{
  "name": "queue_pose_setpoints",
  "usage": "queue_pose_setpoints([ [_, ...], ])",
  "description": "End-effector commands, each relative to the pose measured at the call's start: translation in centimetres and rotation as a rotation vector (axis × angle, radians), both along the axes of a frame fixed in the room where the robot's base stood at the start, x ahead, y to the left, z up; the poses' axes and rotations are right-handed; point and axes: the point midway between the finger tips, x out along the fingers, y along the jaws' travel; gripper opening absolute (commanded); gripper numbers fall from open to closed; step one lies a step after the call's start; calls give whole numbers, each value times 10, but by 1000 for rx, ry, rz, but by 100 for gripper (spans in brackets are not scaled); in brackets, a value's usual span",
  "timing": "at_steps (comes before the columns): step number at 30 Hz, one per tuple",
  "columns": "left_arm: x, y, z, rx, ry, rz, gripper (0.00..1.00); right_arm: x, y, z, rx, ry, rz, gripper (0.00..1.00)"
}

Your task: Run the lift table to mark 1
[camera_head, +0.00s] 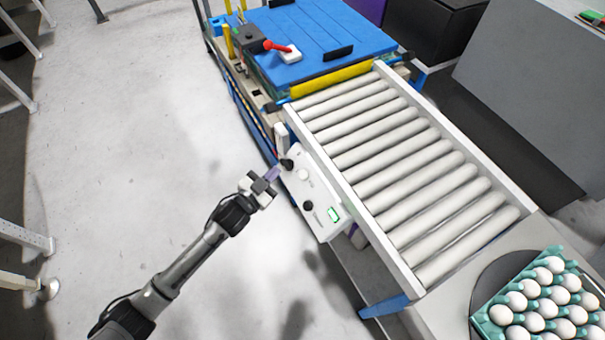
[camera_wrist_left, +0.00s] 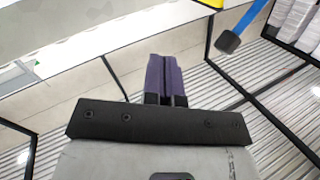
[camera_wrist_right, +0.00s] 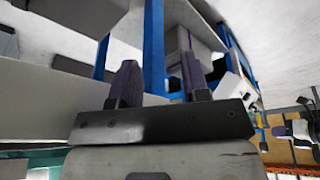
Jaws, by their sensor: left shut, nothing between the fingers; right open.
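A white control panel (camera_head: 318,190) is fixed to the near side of the roller conveyor. It has dark knobs, a pale round button (camera_head: 303,174) and a small green-lit display (camera_head: 333,214) whose reading is too small to tell. The blue-topped table (camera_head: 335,45), apparently the lift table, stands at the conveyor's far end. My left gripper (camera_head: 273,174) is shut and empty, its tips close to the panel's upper knob (camera_head: 287,164); I cannot tell whether they touch. Its closed purple fingers show in the left wrist view (camera_wrist_left: 166,80). My right gripper (camera_wrist_right: 160,82) is open and empty, outside the head view.
The roller conveyor (camera_head: 400,170) runs from the blue table to a grey surface (camera_head: 450,310). A teal tray (camera_head: 485,322) of white eggs sits there on a dark disc. A red-handled lever (camera_head: 277,46) is at the blue table's left.

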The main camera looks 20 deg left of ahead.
Motion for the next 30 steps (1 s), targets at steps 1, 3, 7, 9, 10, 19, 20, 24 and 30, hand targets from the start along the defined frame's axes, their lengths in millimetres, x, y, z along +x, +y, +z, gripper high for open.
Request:
queue_pose_setpoints([
  [1,0,0,0,0,0,0,0,0,0,0,0,0,0,43],
  [3,0,0,0,0,1,0,0,0,0,0,0,0,0,43],
  [7,1,-1,-3,0,1,0,0,0,1,-4,2,0,-1,43],
  [9,3,-3,-6,0,0,1,0,0,1,-9,4,1,-2,43],
  [10,4,-4,-9,0,0,1,0,0,1,-11,4,1,-3,43],
  [19,23,-23,-35,0,-1,1,0,0,3,-49,12,1,-8,43],
  [20,25,-25,-38,0,-1,1,0,0,3,-53,12,1,-8,43],
  [24,33,-33,-47,0,0,0,0,0,3,-67,12,1,-8,43],
  [30,42,-42,-55,-1,1,0,0,0,3,-72,11,2,-8,43],
])
